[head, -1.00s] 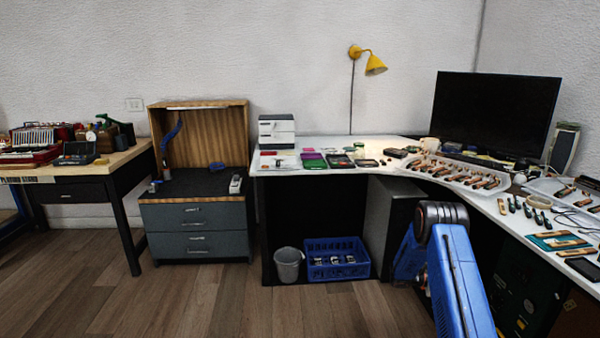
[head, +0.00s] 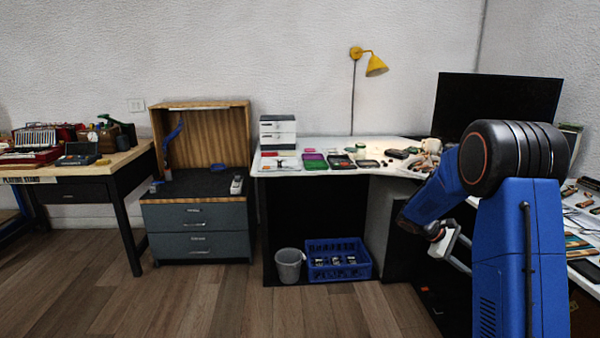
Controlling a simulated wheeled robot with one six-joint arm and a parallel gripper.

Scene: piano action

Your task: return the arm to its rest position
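My blue arm with its black joint stands raised at the right of the head view, in front of the desk. Its forearm slopes down to the left. My gripper (head: 450,246) is at the lower end, small and pale grey, in front of the dark space under the desk and apart from the desktop. Its fingers are too small and partly turned away to tell whether they are open. I see nothing clearly held in it.
The white corner desk (head: 385,168) carries small parts and a dark monitor (head: 490,105), partly hidden by my arm. A blue crate (head: 338,270) and a grey bin (head: 289,265) stand on the floor under it. A drawer cabinet (head: 196,230) stands left. The wooden floor in front is clear.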

